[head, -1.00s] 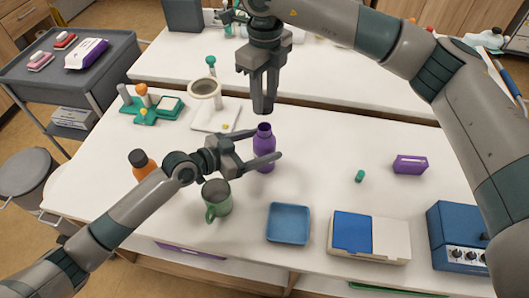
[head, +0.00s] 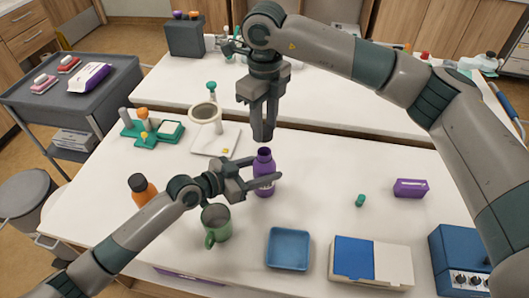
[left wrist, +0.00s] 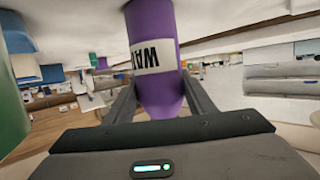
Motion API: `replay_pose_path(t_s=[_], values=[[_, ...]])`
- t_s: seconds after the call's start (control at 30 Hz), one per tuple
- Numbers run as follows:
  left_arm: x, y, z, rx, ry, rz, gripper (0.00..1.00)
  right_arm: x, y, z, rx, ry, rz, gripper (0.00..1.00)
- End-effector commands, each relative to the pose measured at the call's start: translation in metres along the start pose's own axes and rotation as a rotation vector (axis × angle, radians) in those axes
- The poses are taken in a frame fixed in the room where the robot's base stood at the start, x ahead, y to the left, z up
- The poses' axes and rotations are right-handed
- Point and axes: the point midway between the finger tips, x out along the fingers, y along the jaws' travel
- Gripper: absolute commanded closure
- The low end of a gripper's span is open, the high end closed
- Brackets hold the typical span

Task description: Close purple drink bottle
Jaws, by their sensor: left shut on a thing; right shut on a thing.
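The purple drink bottle (head: 264,186) stands upright on the white table with its dark mouth uncovered. It also shows in the left wrist view (left wrist: 158,85), a white label on its side. My left gripper (head: 264,180) is shut around the bottle's body, a finger on each side. My right gripper (head: 263,138) points straight down just above the bottle's mouth, close to it. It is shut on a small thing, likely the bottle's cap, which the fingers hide.
A green mug (head: 216,224) and an orange bottle (head: 141,189) stand near my left arm. A blue tray (head: 288,248) lies in front, a blue-and-white box (head: 371,262) to its right. A small teal piece (head: 360,200) and purple box (head: 410,188) lie right, with bare table around.

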Motion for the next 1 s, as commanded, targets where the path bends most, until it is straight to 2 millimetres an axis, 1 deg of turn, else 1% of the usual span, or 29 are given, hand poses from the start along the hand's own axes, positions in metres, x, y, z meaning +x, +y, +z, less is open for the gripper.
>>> replay_pose_path(t_s=[0.2, 0.33, 0.43, 1.0], values=[[0.000, 0.000, 0.000, -0.001, -0.001, 0.000, 0.91, 0.028, 0.000, 0.000, 0.001, 0.003, 0.001, 0.88], [0.000, 0.000, 0.000, -0.001, -0.001, 0.000, 0.91, 0.039, 0.000, 0.000, 0.001, 0.003, 0.000, 0.88], [0.000, 0.000, 0.000, -0.001, -0.001, 0.000, 0.91, 0.041, 0.000, 0.000, 0.000, 0.002, 0.000, 0.88], [0.000, 0.000, 0.001, -0.001, -0.001, 0.000, 0.91, 0.041, 0.000, 0.000, 0.000, 0.002, 0.000, 0.88]])
